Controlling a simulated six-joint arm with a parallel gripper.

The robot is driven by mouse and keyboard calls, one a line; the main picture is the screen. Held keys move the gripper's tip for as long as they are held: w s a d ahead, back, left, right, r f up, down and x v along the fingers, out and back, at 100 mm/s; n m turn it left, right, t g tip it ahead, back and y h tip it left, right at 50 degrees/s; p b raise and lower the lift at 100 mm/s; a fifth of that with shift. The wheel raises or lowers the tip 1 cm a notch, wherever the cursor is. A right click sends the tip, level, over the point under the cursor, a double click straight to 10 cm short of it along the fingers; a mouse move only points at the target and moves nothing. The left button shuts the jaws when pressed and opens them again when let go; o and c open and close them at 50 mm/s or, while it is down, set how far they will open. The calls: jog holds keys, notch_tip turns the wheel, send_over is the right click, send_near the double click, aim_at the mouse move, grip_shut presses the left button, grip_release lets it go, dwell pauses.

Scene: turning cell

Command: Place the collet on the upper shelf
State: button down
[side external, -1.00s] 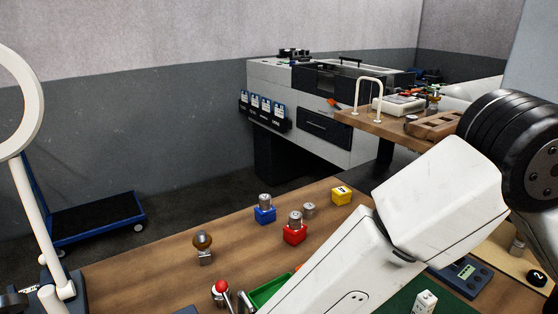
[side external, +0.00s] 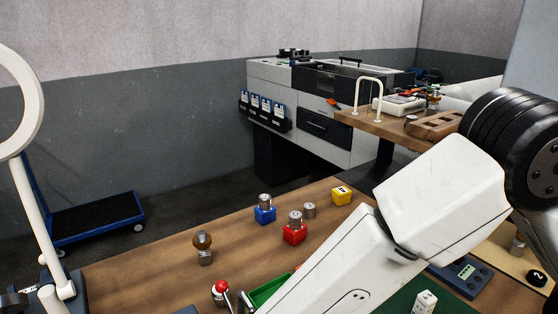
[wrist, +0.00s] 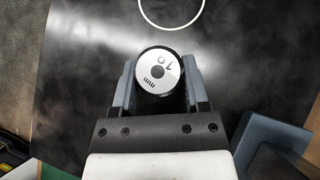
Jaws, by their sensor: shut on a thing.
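In the wrist view my gripper (wrist: 161,88) is shut on a round metal collet (wrist: 161,72), one finger on each side. Its pale end face shows dark lettering that seems to read 16 mm, upside down in this view. Below them is a broad dark surface (wrist: 85,75); I cannot tell whether it is the upper shelf, or the height above it. A white ring mark (wrist: 203,14) on that surface lies just beyond the collet. In the side external view my gripper and the held collet do not show.
On the wooden bench (side external: 140,265) metal pieces stand on a blue block (side external: 265,215) and a red block (side external: 294,234), near a yellow block (side external: 341,195). A green bin (side external: 268,290) is at the front. In the wrist view a blue-grey block (wrist: 262,140) is at lower right.

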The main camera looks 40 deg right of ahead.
jog(key=shift+r, duration=1.55)
jog(key=s+d+r, duration=0.8)
jog(key=d+r, duration=0.1)
jog(key=d, duration=0.2)
jog(key=shift+d+r, duration=0.25)
jog(key=shift+r, duration=0.1)
jog(key=shift+w, duration=0.15)
